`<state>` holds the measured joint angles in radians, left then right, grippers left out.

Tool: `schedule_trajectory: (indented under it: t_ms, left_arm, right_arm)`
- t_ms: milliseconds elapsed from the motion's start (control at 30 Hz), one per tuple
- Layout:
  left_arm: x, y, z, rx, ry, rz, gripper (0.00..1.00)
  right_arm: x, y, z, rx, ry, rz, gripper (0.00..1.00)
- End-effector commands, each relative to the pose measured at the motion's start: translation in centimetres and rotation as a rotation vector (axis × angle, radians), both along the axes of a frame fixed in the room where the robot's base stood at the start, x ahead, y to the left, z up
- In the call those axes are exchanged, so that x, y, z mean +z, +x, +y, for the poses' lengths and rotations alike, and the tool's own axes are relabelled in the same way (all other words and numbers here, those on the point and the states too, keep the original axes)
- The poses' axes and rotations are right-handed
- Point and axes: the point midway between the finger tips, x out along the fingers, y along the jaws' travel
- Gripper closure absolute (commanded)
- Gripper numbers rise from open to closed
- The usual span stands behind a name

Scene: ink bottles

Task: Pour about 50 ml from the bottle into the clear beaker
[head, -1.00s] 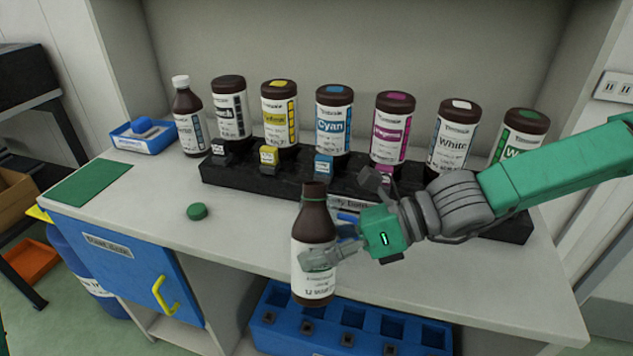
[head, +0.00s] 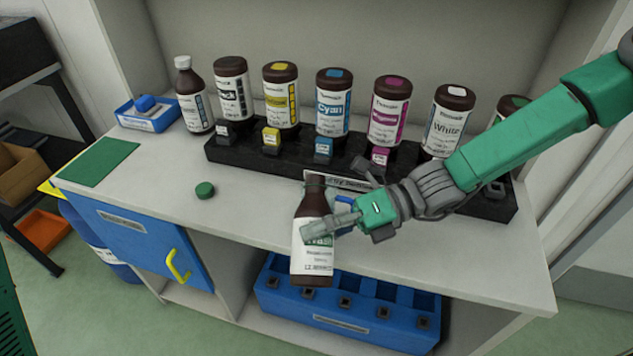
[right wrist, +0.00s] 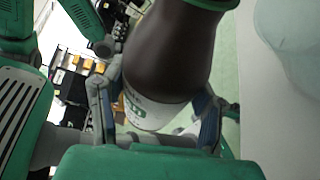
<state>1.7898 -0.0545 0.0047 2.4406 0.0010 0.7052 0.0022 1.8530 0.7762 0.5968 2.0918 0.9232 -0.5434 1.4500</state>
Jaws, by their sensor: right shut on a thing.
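My right gripper (head: 332,222) is shut on a brown bottle (head: 312,245) with a white and green label, held in front of the bench's front edge. The bottle leans slightly, its neck toward the right. A green cap (head: 204,190) lies apart on the bench. In the right wrist view the bottle (right wrist: 172,55) sits between my right gripper's fingers (right wrist: 155,103). A pale, see-through rounded shape (right wrist: 292,40) at that view's right edge may be the clear beaker; I cannot tell. My left gripper is not in view.
A black rack (head: 250,155) with several brown ink bottles stands along the back of the bench. A blue tray (head: 150,122) and a green mat (head: 99,162) are at the left. A blue crate (head: 345,325) sits below the bench. The bench's front left is mostly clear.

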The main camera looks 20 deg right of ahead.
Motion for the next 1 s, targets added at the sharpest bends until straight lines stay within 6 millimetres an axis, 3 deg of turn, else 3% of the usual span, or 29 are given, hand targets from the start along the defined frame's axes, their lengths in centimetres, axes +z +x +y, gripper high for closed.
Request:
schedule_trajectory:
  t_ms: [233,400,1000]
  left_arm:
    - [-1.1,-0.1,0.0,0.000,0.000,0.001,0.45]
    - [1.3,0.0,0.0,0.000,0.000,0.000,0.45]
    - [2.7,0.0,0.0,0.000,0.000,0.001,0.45]
  right_arm:
    - [-0.4,-0.2,0.1,0.000,0.053,0.149,0.83]
    - [1.2,0.1,-0.1,0.000,0.079,0.221,0.83]
    - [1.9,0.6,-0.2,0.000,0.121,0.334,0.83]
